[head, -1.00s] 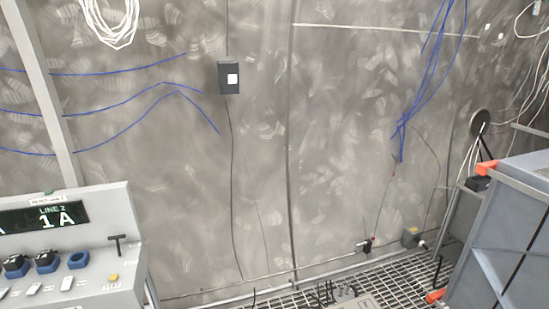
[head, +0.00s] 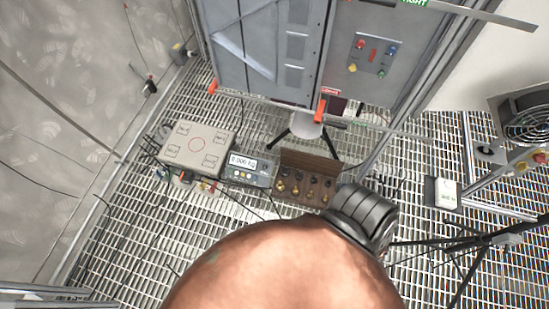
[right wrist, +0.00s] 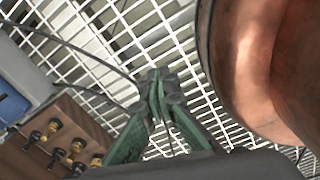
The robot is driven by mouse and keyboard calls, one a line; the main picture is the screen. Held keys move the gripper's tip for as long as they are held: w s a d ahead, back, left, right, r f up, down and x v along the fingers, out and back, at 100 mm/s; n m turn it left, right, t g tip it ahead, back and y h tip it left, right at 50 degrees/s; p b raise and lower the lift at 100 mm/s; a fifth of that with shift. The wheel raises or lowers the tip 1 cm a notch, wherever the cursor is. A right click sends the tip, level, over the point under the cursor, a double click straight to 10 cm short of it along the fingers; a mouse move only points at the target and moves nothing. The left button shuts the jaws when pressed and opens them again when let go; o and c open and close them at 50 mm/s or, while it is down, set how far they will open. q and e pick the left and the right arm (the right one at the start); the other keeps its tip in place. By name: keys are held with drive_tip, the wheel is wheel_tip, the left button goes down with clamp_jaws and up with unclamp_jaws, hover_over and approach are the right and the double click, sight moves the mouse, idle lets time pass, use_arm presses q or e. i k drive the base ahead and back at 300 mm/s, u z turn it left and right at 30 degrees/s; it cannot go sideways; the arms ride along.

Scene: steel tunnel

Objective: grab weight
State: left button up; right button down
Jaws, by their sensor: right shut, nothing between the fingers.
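Several small brass weights (head: 296,190) with dark tops stand in a brown wooden box (head: 308,161) on the grating floor, beside the scale display. In the right wrist view the weights (right wrist: 77,145) and part of the box (right wrist: 75,109) are at the lower left. My right gripper (right wrist: 158,82) has green fingers with dark tips that meet, empty, above the grating. It is to the right of the weights and apart from them. In the head view the fingers are hidden. My left gripper is not in view.
A scale plate (head: 213,142) and its display (head: 243,163) are left of the box. A grey cabinet (head: 267,45) stands behind. A black tripod (head: 480,242) is at right. A large brown rounded form (head: 285,270) fills the bottom centre; I cannot tell what it is.

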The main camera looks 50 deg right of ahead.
sight(281, 185)
drive_tip(key=z, duration=1.95)
drive_tip(key=k, duration=0.2)
drive_tip(key=u, duration=1.6)
drive_tip(key=i, duration=2.05)
drive_tip(key=z, duration=3.05)
